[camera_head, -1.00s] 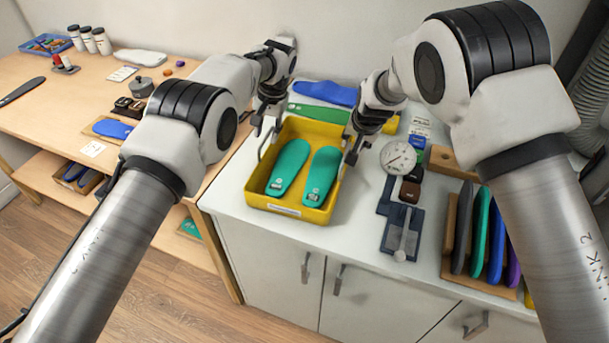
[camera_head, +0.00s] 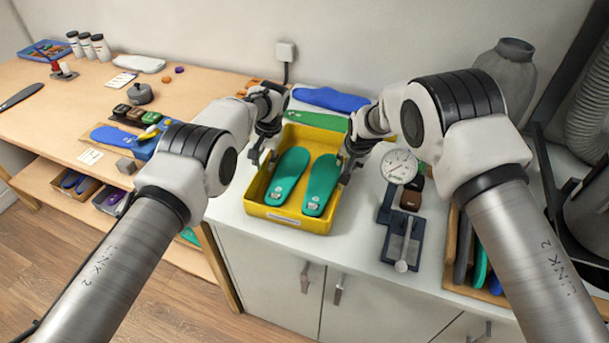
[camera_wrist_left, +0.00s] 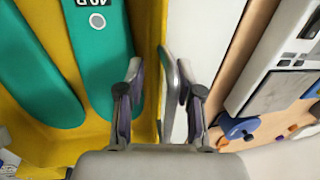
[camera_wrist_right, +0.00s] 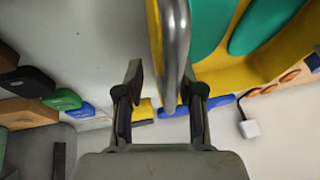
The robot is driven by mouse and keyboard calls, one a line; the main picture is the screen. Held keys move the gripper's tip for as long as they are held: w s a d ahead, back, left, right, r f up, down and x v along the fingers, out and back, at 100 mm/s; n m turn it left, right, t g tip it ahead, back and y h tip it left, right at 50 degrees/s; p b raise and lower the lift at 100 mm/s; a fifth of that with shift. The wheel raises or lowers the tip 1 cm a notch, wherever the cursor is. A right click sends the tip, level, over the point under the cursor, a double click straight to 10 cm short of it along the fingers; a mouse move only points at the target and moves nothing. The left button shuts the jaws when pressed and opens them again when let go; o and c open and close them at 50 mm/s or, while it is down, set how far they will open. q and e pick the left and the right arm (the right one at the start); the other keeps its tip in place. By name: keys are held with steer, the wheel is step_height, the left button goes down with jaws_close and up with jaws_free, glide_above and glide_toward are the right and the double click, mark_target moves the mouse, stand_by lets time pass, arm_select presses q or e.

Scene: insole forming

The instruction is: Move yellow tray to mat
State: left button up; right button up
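The yellow tray (camera_head: 302,225) sits on the white counter and holds two green insoles (camera_head: 288,175) side by side. My left gripper (camera_head: 262,160) is at its left side. In the left wrist view its fingers (camera_wrist_left: 158,95) stand apart on either side of a metal handle (camera_wrist_left: 170,85), beside the tray wall (camera_wrist_left: 148,50). My right gripper (camera_head: 346,168) is at the tray's right side. In the right wrist view its fingers (camera_wrist_right: 162,90) are also apart, with the other metal handle (camera_wrist_right: 177,40) between them. I cannot make out a mat for certain.
A dial gauge (camera_head: 399,166) on a dark stand is close right of the tray. A rack of insoles (camera_head: 480,265) stands farther right. Behind the tray lie flat green (camera_head: 316,120) and blue (camera_head: 325,98) pieces. A wooden table (camera_head: 60,110) with small items is at left.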

mark_target(262, 151)
arm_select(q)
jaws_close()
arm_select(e)
jaws_close()
